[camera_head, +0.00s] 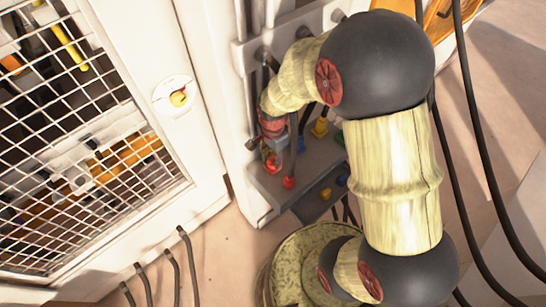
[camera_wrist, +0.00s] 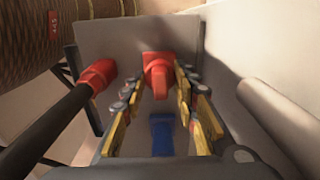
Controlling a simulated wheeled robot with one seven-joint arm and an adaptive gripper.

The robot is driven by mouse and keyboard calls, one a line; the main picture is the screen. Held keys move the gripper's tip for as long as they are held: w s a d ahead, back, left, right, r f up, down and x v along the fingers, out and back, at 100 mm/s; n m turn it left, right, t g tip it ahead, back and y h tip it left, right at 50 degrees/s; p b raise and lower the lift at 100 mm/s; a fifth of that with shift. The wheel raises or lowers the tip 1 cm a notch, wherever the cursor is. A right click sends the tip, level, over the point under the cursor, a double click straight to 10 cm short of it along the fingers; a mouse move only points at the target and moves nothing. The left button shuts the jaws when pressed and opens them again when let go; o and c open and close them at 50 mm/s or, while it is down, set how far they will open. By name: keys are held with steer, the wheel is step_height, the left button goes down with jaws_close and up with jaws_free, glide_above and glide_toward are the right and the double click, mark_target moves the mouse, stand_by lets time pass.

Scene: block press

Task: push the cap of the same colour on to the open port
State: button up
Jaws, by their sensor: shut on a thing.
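In the wrist view, a red cap (camera_wrist: 158,70) sits between the fingertips of my gripper (camera_wrist: 158,85), in front of a grey panel. My gripper's yellow-padded fingers are shut on it. In the head view, my gripper (camera_head: 271,148) points down at the grey shelf, with the red cap (camera_head: 272,164) just below it. I cannot tell whether the held cap touches a port.
A blue piece (camera_wrist: 162,135) shows between the fingers, nearer the wrist camera. A white cabinet with a mesh door (camera_head: 85,150) stands left. Black cables hang at right.

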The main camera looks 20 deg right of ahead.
steer(key=shift+f, duration=0.25)
steer(key=o, duration=0.9)
steer(key=shift+o, duration=0.5)
steer(key=shift+r, duration=3.75)
